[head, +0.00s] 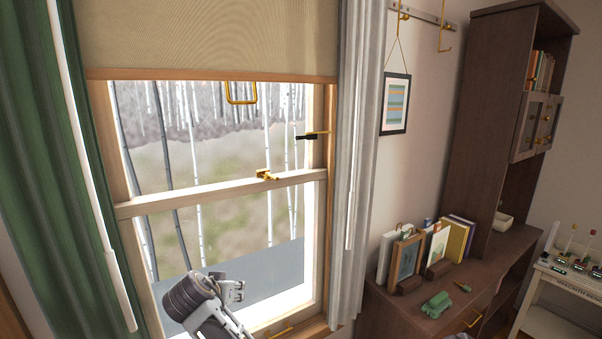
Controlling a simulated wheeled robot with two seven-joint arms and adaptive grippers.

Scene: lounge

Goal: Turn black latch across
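A black latch (308,137) with a brass mount sits on the right side of the window frame. It lies roughly level, its black end pointing left over the upper pane. A separate brass catch (267,175) is on the window's middle rail. My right gripper (236,291) is low in front of the lower pane, below and left of the black latch and well apart from it. It is small and seen at an angle, so whether its fingers are open or shut is unclear. My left gripper is not in view.
A beige blind (210,38) with a brass pull (241,93) covers the window top. A green curtain (50,150) hangs left, a pale curtain (357,160) right. A dark cabinet (400,315) holds frames, books and a green toy (437,305).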

